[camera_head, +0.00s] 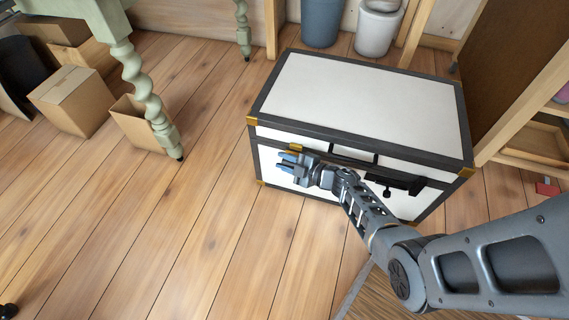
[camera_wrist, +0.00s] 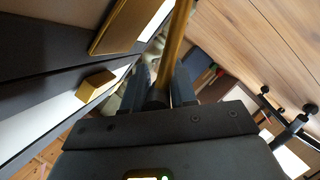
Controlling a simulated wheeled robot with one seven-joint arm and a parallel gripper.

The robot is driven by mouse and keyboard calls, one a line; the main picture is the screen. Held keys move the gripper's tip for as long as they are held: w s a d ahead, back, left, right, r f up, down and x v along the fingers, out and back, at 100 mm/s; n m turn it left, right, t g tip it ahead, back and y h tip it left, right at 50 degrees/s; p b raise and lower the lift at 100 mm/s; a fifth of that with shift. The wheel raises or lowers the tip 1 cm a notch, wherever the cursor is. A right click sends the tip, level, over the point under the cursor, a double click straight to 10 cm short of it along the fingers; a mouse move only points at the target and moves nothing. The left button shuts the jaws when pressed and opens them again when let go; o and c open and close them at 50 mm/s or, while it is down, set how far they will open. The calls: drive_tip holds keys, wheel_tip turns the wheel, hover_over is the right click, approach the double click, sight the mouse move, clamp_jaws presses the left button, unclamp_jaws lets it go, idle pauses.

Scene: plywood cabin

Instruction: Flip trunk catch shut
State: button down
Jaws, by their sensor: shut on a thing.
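The trunk (camera_head: 365,95) is white with dark edging and brass corners, and its lid is down. My gripper (camera_head: 285,160) is at the left part of the trunk's front face. A brass catch (camera_head: 296,148) shows just above my fingers there. In the wrist view my fingers (camera_wrist: 163,88) are closed around a long brass bar (camera_wrist: 181,40), which appears to be part of this catch. A brass plate (camera_wrist: 126,24) and a small brass block (camera_wrist: 95,85) sit on the trunk beside the fingers. My gripper and arm hide part of the front face.
A dark fitting (camera_head: 395,184) hangs on the trunk's front at right. A green table leg (camera_head: 150,95) and cardboard boxes (camera_head: 72,100) stand at left. Bins (camera_head: 321,22) stand behind the trunk, and a wooden shelf (camera_head: 520,150) is at right.

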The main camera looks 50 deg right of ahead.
drive_tip(key=shift+w+d+r, duration=0.15)
drive_tip(key=shift+d+r, duration=0.1)
drive_tip(key=shift+d, duration=0.4)
drive_tip(key=c, duration=1)
unclamp_jaws()
drive_tip(key=f+p+v, duration=0.1)
drive_tip(key=v, duration=0.4)
drive_tip(key=f+p+v, duration=0.1)
drive_tip(key=v, duration=0.3)
drive_tip(key=s+f+p+v, duration=0.1)
drive_tip(key=v, duration=0.4)
drive_tip(key=shift+s+a, duration=0.1)
drive_tip(key=shift+s, duration=0.15)
